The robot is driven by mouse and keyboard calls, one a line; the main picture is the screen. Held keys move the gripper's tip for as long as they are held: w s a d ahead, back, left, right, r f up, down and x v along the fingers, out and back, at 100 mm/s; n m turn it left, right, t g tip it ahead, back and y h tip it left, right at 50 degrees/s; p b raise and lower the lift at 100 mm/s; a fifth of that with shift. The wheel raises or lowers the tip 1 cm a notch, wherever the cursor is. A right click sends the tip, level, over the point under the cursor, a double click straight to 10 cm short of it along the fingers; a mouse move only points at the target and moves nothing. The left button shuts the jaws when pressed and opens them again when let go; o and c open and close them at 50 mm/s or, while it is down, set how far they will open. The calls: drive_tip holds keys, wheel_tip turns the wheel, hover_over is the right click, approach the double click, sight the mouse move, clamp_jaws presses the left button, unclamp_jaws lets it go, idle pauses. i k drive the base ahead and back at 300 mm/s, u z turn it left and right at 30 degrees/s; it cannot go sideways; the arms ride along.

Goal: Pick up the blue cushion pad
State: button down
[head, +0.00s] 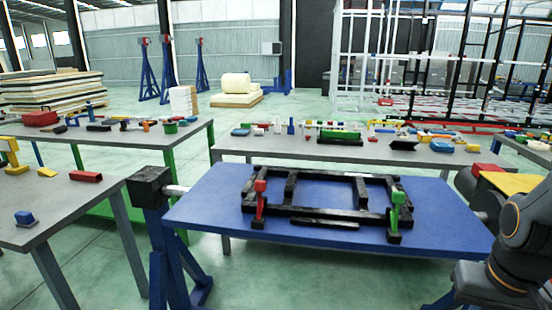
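Several small blue pieces are in view, and I cannot tell for sure which is the blue cushion pad. A blue block (25,218) sits alone near the front of the left grey table (75,190). A flat blue piece (441,146) lies on the right part of the back grey table (270,147). Another small blue piece (240,132) lies at that table's left end. One more blue piece (538,145) lies at the far right. Part of my arm shows at the right edge, but my gripper is out of view.
A blue table (200,213) in front carries a black chassis frame (330,216) with a red upright clamp (260,198) and a green upright clamp (396,208). A dark block on a blue stand (150,188) is at its left. Green floor shows between the tables.

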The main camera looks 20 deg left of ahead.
sight(25, 220)
drive_tip(key=u, duration=2.6)
